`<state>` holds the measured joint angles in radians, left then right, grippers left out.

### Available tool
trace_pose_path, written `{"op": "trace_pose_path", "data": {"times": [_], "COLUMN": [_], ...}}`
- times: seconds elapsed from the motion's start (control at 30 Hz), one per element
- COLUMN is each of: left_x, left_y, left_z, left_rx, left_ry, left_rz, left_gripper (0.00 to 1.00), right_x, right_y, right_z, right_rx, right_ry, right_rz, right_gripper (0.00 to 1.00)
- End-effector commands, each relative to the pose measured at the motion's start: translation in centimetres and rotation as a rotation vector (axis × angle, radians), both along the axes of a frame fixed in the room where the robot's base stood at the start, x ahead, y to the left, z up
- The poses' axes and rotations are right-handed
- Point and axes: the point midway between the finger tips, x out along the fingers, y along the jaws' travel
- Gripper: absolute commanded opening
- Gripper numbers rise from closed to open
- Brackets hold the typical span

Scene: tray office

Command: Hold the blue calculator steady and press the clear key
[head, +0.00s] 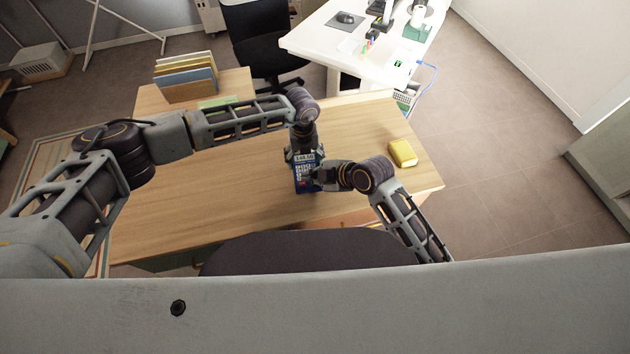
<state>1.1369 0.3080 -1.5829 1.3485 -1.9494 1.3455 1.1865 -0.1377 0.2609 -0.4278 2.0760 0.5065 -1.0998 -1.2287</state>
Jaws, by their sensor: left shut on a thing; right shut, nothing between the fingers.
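The blue calculator (301,185) lies on the wooden desk (220,185), with its pale display at the far end and its keys toward me. My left gripper (304,157) comes down at the calculator's far end and is shut on it around the display. My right gripper (315,178) comes in from the right and is shut and empty. Its tip is over or beside the right part of the keys. I cannot tell whether it touches a key. The right part of the keypad is partly hidden by the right gripper, and the clear key cannot be made out.
A yellow block-like object (402,153) lies on the desk to the right. A file holder (186,78) stands at the back left, with a green item (217,102) near it. A black chair (262,45) and a white desk (350,48) stand behind. The desk's left part is clear.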

Motion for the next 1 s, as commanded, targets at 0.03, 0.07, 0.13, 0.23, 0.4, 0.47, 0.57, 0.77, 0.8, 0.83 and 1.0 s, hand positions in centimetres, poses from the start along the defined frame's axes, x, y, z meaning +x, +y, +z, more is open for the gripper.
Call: {"op": "trace_pose_path", "data": {"times": [0.03,0.07,0.13,0.23,0.4,0.47,0.57,0.77,0.8,0.83,1.0], "left_x": [0.01,0.01,0.01,0.01,0.01,0.01,0.01,0.01,0.01,0.01,0.01], "left_y": [-0.01,-0.01,-0.01,-0.01,-0.01,-0.01,-0.01,-0.01,-0.01,-0.01,-0.01], "left_z": [0.02,0.02,0.02,0.02,0.02,0.02,0.02,0.02,0.02,0.02,0.02], "left_rx": [0.000,0.000,0.000,0.000,0.000,0.000,0.000,0.000,0.000,0.000,0.000], "left_ry": [0.000,0.000,0.000,0.000,0.000,0.000,0.000,0.000,0.000,0.000,0.000], "left_rz": [0.000,0.000,0.000,0.000,0.000,0.000,0.000,0.000,0.000,0.000,0.000], "left_gripper": [0.50,0.50,0.50,0.50,0.50,0.50,0.50,0.50,0.50,0.50,0.50], "right_x": [0.00,0.00,0.00,0.00,0.00,0.00,0.00,-0.01,0.00,-0.01,-0.01], "right_y": [0.00,0.00,0.00,0.00,0.00,-0.01,-0.04,0.00,0.01,0.01,0.01], "right_z": [0.00,0.00,0.00,0.00,-0.17,-0.32,-0.57,-0.79,-0.80,-0.80,-0.81], "right_rx": [0.000,0.000,0.000,0.000,0.000,0.000,-0.001,0.000,0.000,0.000,0.000], "right_ry": [0.000,0.000,0.000,0.000,0.000,0.000,-0.001,0.000,0.000,0.000,0.000], "right_rz": [0.000,0.000,0.000,0.000,0.000,0.000,0.000,0.000,0.000,0.000,0.000], "right_gripper": [0.00,0.00,0.00,0.00,0.00,0.00,0.00,0.00,0.00,0.00,0.00]}}
